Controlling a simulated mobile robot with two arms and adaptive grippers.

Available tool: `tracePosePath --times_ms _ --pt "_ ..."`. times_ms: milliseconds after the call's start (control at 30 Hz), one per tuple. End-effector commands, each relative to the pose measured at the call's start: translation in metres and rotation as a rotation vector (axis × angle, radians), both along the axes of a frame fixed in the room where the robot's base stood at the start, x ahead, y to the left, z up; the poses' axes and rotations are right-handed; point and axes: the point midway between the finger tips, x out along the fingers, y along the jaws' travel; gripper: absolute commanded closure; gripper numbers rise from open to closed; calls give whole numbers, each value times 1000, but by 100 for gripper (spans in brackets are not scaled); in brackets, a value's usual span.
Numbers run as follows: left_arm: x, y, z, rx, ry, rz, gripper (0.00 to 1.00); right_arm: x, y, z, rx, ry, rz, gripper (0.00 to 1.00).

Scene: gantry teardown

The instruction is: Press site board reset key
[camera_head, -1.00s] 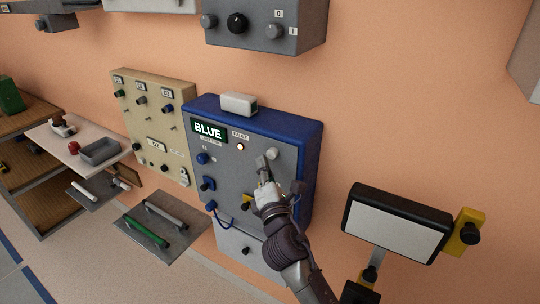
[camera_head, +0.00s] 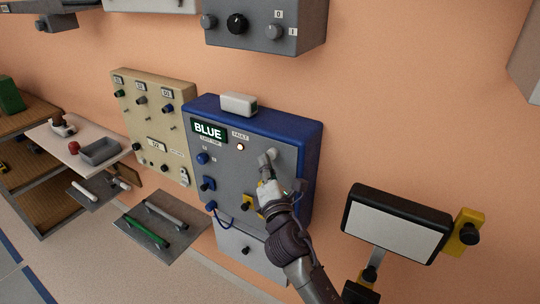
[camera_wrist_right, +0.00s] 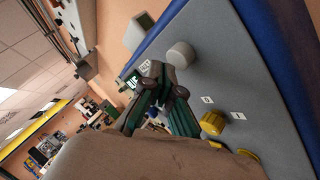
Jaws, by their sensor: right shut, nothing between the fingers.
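The blue site board (camera_head: 255,110) is mounted on the wall, with a sign reading BLUE (camera_head: 208,130) and a lit lamp (camera_head: 240,147) under a small label. A round grey key (camera_head: 271,153) sits at the upper right of its grey face; it also shows in the right wrist view (camera_wrist_right: 181,54). My right gripper (camera_head: 265,168) is shut and empty, its tips right by the grey key. In the right wrist view my fingertips (camera_wrist_right: 162,72) are just beside the key; whether they touch it I cannot tell. My left gripper is not in view.
A yellow knob (camera_wrist_right: 212,123) with labels sits lower on the board. A beige panel (camera_head: 150,115) with switches is left of it, and a grey box (camera_head: 265,30) hangs above. A dark-framed screen (camera_head: 397,222) stands at right. A tray with bars (camera_head: 158,227) lies below left.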

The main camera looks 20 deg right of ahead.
Motion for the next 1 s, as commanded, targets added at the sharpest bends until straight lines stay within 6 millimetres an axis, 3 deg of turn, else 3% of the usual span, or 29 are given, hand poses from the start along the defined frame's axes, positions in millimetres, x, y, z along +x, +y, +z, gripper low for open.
tracePosePath --times_ms 1000 --pt "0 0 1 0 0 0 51 6 -8 0 0 -1 1 100"
